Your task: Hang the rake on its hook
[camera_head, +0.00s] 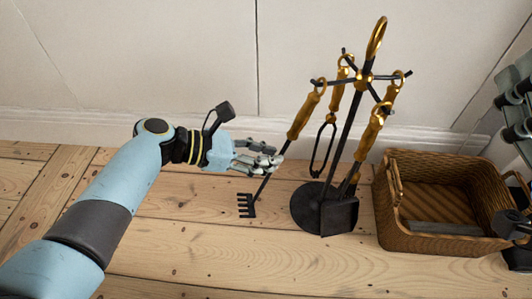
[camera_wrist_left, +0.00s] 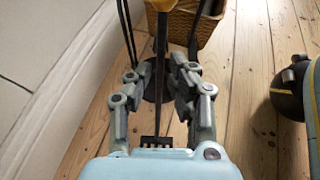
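The rake (camera_head: 306,112) has a gold handle, a thin dark shaft and a toothed black head. It leans, with its top ring beside the left arm of the black and gold stand (camera_head: 345,135) and its head out to the left, low over the floor. I cannot tell whether the ring is around the hook (camera_head: 315,81). My left gripper (camera_head: 277,159) has its fingertips closed in on the rake's shaft. In the left wrist view the shaft runs between the fingers (camera_wrist_left: 161,68), with the rake head (camera_wrist_left: 158,141) nearer the palm. My right gripper (camera_head: 515,100) is partly cut off at the right edge.
Tongs (camera_head: 322,150) and other gold-handled tools hang on the stand. A shovel (camera_head: 339,214) is at its front. A wicker basket (camera_head: 410,240) stands to the right. The pale wall (camera_head: 150,60) is close behind. Floorboards (camera_head: 220,250) in front are clear.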

